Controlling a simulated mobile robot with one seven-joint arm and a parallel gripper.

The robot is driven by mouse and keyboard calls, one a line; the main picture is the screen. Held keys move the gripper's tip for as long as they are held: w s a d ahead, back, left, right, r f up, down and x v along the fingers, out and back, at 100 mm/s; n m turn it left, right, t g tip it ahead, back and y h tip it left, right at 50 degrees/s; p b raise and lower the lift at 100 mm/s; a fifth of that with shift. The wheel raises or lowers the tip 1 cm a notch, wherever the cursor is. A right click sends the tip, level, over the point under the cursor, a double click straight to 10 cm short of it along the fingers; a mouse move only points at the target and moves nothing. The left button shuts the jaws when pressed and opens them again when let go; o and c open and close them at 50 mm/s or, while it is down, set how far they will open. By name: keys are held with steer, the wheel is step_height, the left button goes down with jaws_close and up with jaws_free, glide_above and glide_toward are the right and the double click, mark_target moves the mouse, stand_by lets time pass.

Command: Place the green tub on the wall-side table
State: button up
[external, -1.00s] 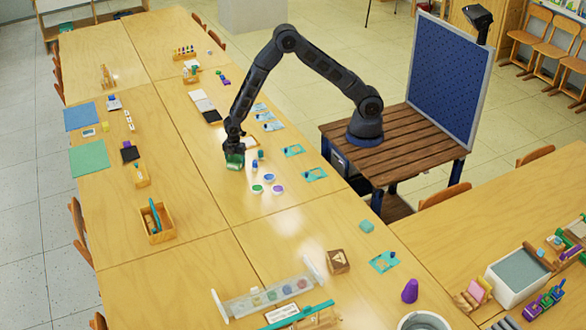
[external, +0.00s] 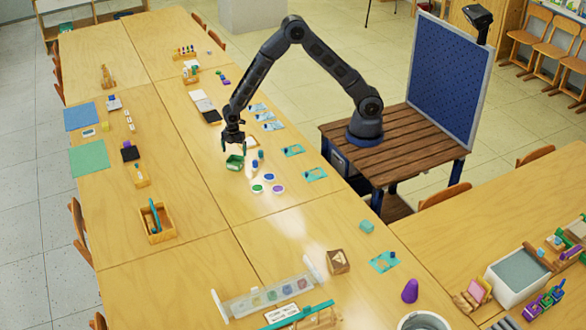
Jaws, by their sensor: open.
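The green tub (external: 234,163) sits on the long light-wood table (external: 185,190), in its middle part. It looks open at the top. My gripper (external: 235,148) is just above the tub, pointing down, with its jaws open and nothing in them. A small gap seems to separate the fingertips from the tub's rim, but it is too small to be sure.
Small blue bottles (external: 261,155) and round paint pots (external: 269,178) stand just right of the tub. Teal stencils (external: 292,150) lie farther right. A wooden caddy (external: 156,222) stands front left. Bare tabletop lies left of the tub.

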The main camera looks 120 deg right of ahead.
steer(key=s+a+r+m+t, duration=0.1)
steer(key=s+a+r, duration=0.35)
steer(key=r, duration=0.55)
steer(key=s+a+r+m, duration=0.25)
steer(key=s+r, duration=0.35)
steer(key=r, duration=0.4)
steer(key=s+a+r+m+t, duration=0.1)
steer(key=s+a+r, duration=0.35)
steer(key=r, duration=0.55)
steer(key=s+a+r+m+t, duration=0.1)
steer(key=s+a+r, duration=0.1)
steer(key=s, duration=0.6)
steer(key=s+a+r+m, duration=0.2)
steer(key=s+a+r, duration=0.1)
steer(key=s, duration=0.6)
steer(key=s+a+r+m+t, duration=0.1)
steer(key=s+a+r, duration=0.1)
steer(key=s, duration=0.7)
steer(key=shift+a+r+t, duration=0.15)
steer(key=shift+a+t, duration=0.15)
steer(key=shift+o, duration=0.2)
steer(key=shift+m, duration=0.25)
steer(key=shift+o, duration=0.7)
